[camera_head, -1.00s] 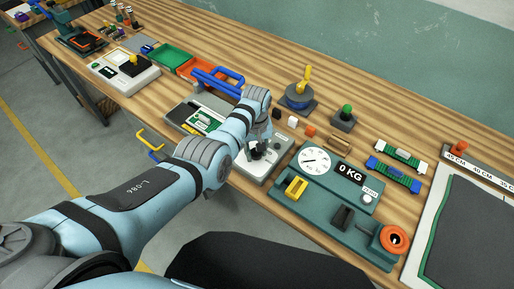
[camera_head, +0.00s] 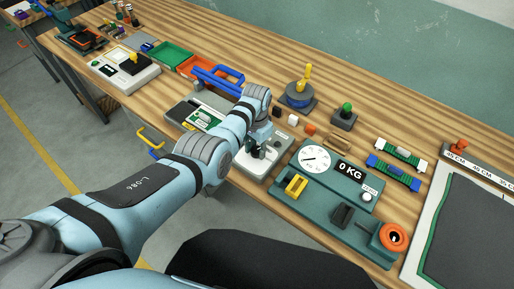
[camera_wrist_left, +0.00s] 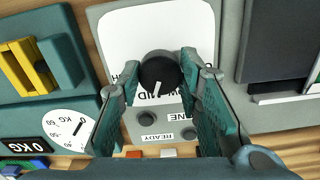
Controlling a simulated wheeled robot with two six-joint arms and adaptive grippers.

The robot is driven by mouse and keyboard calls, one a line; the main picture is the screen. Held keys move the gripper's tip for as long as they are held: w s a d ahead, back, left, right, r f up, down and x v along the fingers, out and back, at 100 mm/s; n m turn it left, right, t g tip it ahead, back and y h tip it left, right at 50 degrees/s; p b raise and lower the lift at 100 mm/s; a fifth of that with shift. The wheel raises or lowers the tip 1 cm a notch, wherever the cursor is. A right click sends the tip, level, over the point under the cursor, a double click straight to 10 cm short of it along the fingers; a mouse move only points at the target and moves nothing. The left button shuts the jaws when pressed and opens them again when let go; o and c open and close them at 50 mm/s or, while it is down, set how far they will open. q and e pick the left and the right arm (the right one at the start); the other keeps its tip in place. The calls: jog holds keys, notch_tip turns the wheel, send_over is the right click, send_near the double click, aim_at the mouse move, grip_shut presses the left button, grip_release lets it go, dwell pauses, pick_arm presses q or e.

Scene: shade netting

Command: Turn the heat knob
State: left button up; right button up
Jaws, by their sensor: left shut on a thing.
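The heat knob is a round black knob (camera_wrist_left: 160,70) with a white pointer mark, on a pale control panel (camera_wrist_left: 117,29) with printed labels. In the wrist view its pointer points down the picture, near the word MID. My left gripper (camera_head: 258,152) is over the panel in the head view. In the wrist view its teal-padded fingers (camera_wrist_left: 160,78) stand on either side of the knob and are shut on it. The label nearest the knob is partly hidden by the fingers. My right gripper is not in view.
A teal scale board (camera_head: 322,206) with a dial and a 0 KG display stands close to the panel's right. Small blocks (camera_head: 293,120) lie behind it. A grey device with a blue handle (camera_head: 217,83) is at the left. Bare wood lies along the back.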

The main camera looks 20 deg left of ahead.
aim_at(256, 150)
pick_arm(q)
jog(key=m, duration=0.5)
jog(key=shift+m, duration=0.3)
jog(key=m, duration=0.4)
jog(key=shift+m, duration=0.4)
jog(key=o, duration=1.1)
jog(key=shift+o, duration=0.2)
jog(key=shift+r, duration=0.1)
notch_tip(256, 150, up, 12)
